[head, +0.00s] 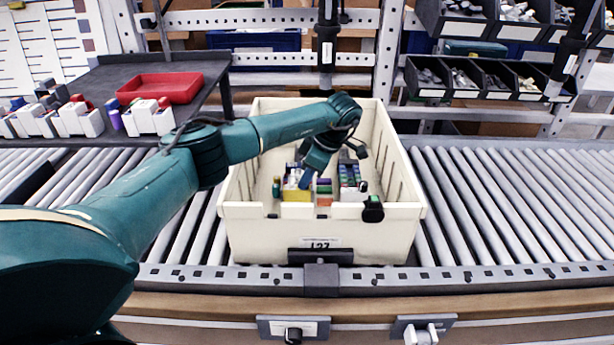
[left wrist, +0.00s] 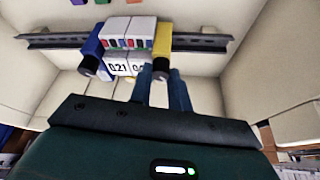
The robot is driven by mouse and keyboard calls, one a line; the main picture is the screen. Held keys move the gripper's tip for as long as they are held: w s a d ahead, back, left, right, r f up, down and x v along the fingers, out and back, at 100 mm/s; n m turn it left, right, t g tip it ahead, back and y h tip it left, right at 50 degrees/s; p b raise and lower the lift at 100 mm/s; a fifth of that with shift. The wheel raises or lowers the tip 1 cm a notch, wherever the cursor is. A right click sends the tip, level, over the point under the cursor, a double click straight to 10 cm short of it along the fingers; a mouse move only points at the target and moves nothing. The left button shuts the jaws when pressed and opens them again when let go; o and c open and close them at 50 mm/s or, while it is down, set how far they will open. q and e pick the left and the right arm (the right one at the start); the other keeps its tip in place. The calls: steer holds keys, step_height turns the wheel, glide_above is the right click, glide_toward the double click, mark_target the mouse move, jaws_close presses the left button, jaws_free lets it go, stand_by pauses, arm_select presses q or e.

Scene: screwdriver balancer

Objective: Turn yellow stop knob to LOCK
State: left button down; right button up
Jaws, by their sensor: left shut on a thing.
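In the left wrist view, a module has white blocks with "021" lettering (left wrist: 128,42). A yellow block (left wrist: 162,38) is at its right end and a blue block (left wrist: 93,40) at its left, each ending in a dark round knob. The dark knob (left wrist: 160,73) on the yellow block sits between my left fingers (left wrist: 163,80), which are shut on it. In the head view my left gripper (head: 304,182) reaches down into the cream tote (head: 320,235), next to a yellow part (head: 296,195). No LOCK marking is readable. My right gripper is not in view.
The tote stands on a roller conveyor (head: 480,200). Its tall walls surround my left gripper. More coloured modules (head: 352,185) stand inside it. A black-and-green piece (head: 372,209) is at its front right rim. A red tray (head: 160,88) and white holders (head: 78,120) are at the left.

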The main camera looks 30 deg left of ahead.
arm_select(q)
steer(key=shift+n, duration=0.3)
steer(key=c, duration=1.3)
jaws_free()
steer(key=shift+r, duration=0.1)
steer(key=v, duration=1.3)
steer(key=shift+w+b, duration=0.2)
steer(key=shift+b, duration=0.2)
